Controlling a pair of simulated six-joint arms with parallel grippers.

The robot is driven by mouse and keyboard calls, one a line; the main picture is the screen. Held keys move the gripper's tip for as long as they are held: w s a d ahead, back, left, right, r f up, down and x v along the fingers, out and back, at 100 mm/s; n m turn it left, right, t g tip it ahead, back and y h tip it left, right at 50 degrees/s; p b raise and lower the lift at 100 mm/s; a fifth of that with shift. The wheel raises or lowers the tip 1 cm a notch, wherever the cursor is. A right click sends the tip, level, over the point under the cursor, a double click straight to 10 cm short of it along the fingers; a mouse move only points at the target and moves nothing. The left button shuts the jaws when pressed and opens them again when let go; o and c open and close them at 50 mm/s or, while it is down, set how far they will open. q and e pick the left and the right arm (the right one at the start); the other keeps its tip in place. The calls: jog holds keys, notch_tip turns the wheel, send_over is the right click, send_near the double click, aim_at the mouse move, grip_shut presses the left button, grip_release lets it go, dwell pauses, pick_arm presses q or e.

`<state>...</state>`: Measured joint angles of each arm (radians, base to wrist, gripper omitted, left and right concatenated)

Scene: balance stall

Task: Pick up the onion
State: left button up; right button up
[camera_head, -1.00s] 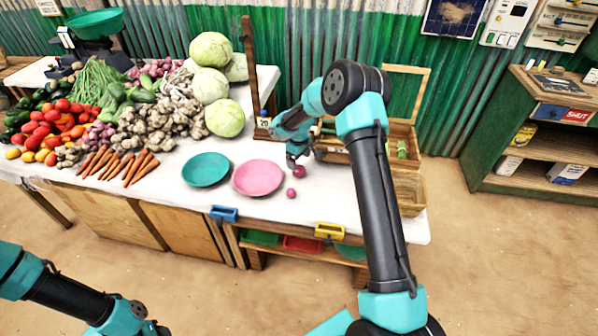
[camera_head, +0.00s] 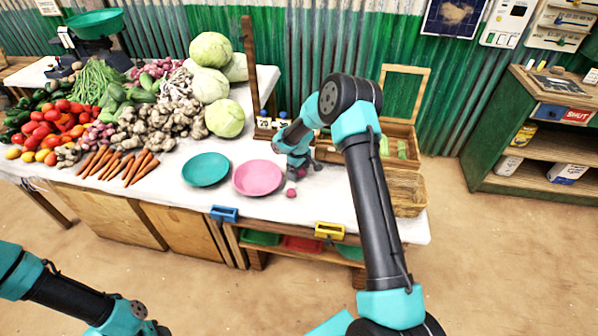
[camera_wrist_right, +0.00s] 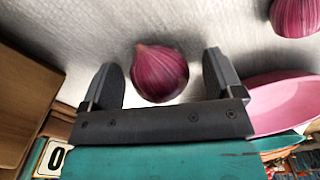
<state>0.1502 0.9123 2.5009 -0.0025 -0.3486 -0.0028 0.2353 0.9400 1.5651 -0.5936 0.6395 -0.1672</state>
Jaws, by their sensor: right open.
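A purple-red onion (camera_wrist_right: 160,73) sits on the white tabletop in the right wrist view, between the two fingers of my right gripper (camera_wrist_right: 160,82). The fingers are open, with a gap on each side of the onion. In the head view, my right gripper (camera_head: 300,173) is low over the table, just right of the pink plate, and mostly hides this onion. A second onion (camera_head: 291,193) lies in front of it, near the plate; it also shows at the top right of the wrist view (camera_wrist_right: 295,17). My left gripper is out of view.
A pink plate (camera_head: 258,178) and a teal plate (camera_head: 206,169) stand to the left, both empty. Wicker baskets (camera_head: 408,192) stand to the right. Vegetables, including carrots (camera_head: 118,165) and cabbages (camera_head: 225,118), fill the left side. The front tabletop strip is clear.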

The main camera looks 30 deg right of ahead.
dwell(0.4)
jog(key=c, duration=1)
jog(key=shift+r, duration=0.15)
jog(key=shift+r, duration=1.5)
jog(key=shift+s+a+r, duration=0.1)
jog(key=shift+s+r, duration=0.05)
jog(key=shift+r, duration=0.1)
jog(key=s+a, duration=0.2)
jog(key=s, duration=0.2)
jog(key=s+a+r, duration=0.1)
jog(key=s+a, duration=0.2)
jog(key=s, duration=0.2)
jog(key=s+a, duration=0.3)
jog(key=s, duration=0.1)
jog(key=shift+s+r, duration=0.15)
jog(key=shift+s, duration=0.05)
jog(key=shift+w+a, duration=0.1)
